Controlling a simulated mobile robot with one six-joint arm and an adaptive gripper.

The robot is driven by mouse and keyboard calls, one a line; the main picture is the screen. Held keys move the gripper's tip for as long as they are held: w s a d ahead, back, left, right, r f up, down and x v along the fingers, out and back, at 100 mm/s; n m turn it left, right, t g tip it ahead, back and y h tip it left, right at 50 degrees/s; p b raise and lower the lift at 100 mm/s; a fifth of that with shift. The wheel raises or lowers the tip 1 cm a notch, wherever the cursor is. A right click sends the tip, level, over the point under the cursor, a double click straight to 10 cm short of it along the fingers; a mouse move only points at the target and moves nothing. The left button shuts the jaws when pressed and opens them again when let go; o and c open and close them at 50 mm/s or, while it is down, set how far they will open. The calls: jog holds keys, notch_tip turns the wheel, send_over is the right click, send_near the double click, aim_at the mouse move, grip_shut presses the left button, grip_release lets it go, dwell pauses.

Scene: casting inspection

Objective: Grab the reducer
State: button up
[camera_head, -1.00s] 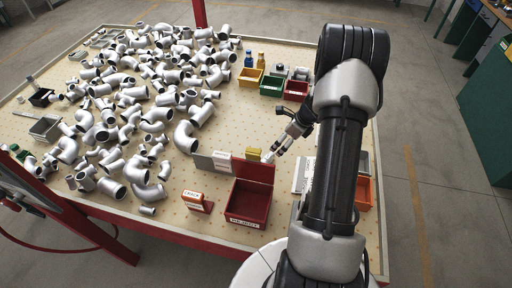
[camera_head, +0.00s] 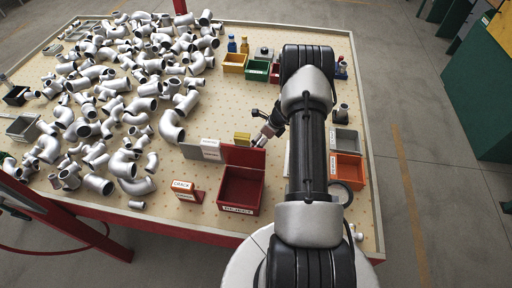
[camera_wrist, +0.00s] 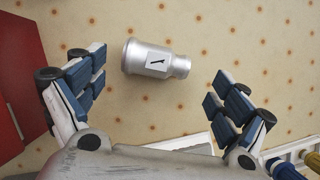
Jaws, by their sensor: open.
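In the wrist view the reducer (camera_wrist: 157,59) is a short silver pipe piece, wide at the left and narrower at the right, with a white label bearing a dark mark. It lies on its side on the dotted board. My gripper (camera_wrist: 160,70) is open, with one blue-padded finger to the left of the reducer and one to the right, both apart from it. In the head view my gripper (camera_head: 262,138) is low over the table, behind the red reject bin. I cannot make out the reducer there.
Many silver pipe fittings crowd the table's left. An orange bin (camera_head: 347,168) is at right. Bare board surrounds the reducer.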

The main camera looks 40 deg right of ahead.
jog(key=x, duration=0.2)
jog(key=b+x, duration=0.1)
jog(key=x, duration=0.1)
jog(key=shift+w+a+f, duration=0.2)
jog(key=shift+a+f, duration=0.05)
jog(key=shift+a, duration=0.05)
jog(key=shift+c, duration=0.4)
jog(key=c, duration=1.3)
